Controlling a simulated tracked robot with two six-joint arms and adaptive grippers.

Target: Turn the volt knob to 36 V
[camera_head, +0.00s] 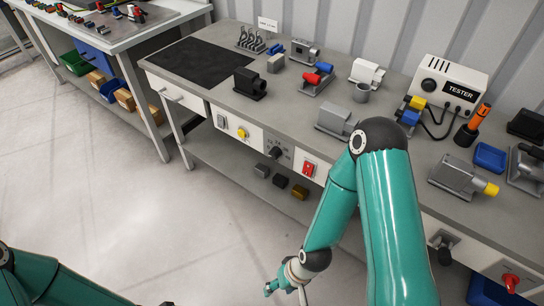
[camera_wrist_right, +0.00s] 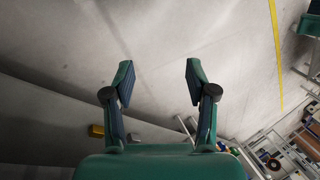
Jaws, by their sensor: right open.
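A black knob (camera_head: 276,152) sits on a grey front panel under the bench top, with pale markings around it too small to read. I take it for the volt knob; the setting it points to cannot be made out. My right gripper (camera_head: 269,288) is low over the floor, in front of the bench and well away from the knob. In the right wrist view the right gripper (camera_wrist_right: 158,76) is open and empty, its fingers apart over bare floor. My left arm shows at the lower left, but its fingers are not visible.
The front panels also carry a yellow knob (camera_head: 241,132), a red switch (camera_head: 308,169) and, at the right, another black knob (camera_head: 445,252) and a red knob (camera_head: 511,281). A tester box (camera_head: 450,80) and several fixtures stand on the bench top. The floor at left is clear.

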